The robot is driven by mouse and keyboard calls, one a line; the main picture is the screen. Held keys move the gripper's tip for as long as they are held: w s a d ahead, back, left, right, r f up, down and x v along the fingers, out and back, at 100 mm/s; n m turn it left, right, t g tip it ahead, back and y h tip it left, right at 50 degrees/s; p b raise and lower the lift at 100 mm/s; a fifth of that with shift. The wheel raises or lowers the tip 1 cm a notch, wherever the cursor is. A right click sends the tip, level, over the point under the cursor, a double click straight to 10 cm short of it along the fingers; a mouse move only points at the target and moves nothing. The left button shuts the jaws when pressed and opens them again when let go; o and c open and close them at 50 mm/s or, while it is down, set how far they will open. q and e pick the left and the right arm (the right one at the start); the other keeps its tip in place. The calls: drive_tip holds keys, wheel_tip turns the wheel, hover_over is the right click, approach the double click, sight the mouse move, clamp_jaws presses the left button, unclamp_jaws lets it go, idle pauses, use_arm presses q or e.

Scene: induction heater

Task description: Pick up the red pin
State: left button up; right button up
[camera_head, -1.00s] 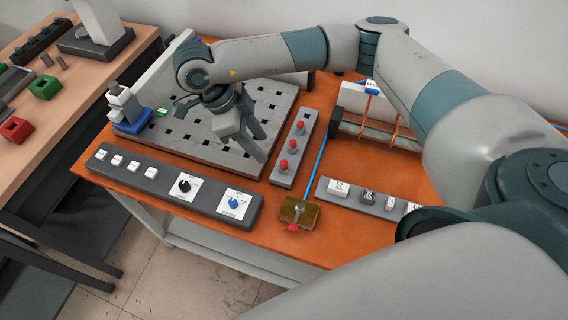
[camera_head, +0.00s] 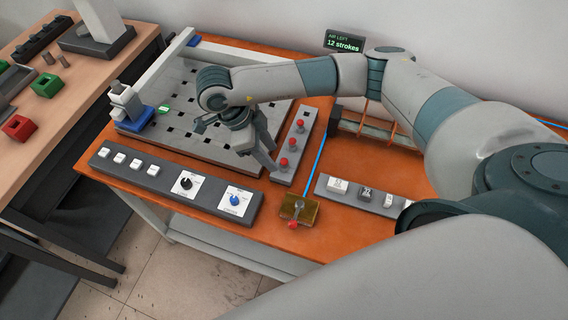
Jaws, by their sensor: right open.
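Red pins stand in a row on a narrow grey rack. The far pin (camera_head: 300,123), the middle pin (camera_head: 292,142) and the near pin (camera_head: 284,163) are red-topped and upright. My right gripper (camera_head: 262,168) is open, its fingers pointing down just left of the near pin, over the edge between the perforated plate and the rack (camera_head: 306,143). Whether a finger touches the near pin cannot be told. My left gripper is not in view.
A grey panel with white buttons and two knobs (camera_head: 170,184) runs along the front edge. A brass block with a red-tipped lever (camera_head: 300,209) and a blue line lie to the right. A perforated plate (camera_head: 180,98) lies behind. A small display (camera_head: 344,41) reads "12 strokes".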

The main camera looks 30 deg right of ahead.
sight(281, 161)
drive_tip(key=shift+s+d+f+p, duration=0.25)
drive_tip(key=shift+d+f+p, duration=0.15)
drive_tip(key=shift+d+f, duration=0.05)
drive_tip(key=shift+s+d+f+p, duration=0.2)
drive_tip(key=shift+d+f+p, duration=0.2)
drive_tip(key=shift+d+f, duration=0.05)
drive_tip(key=shift+x, duration=1.35)
drive_tip(key=shift+w, duration=0.1)
clamp_jaws()
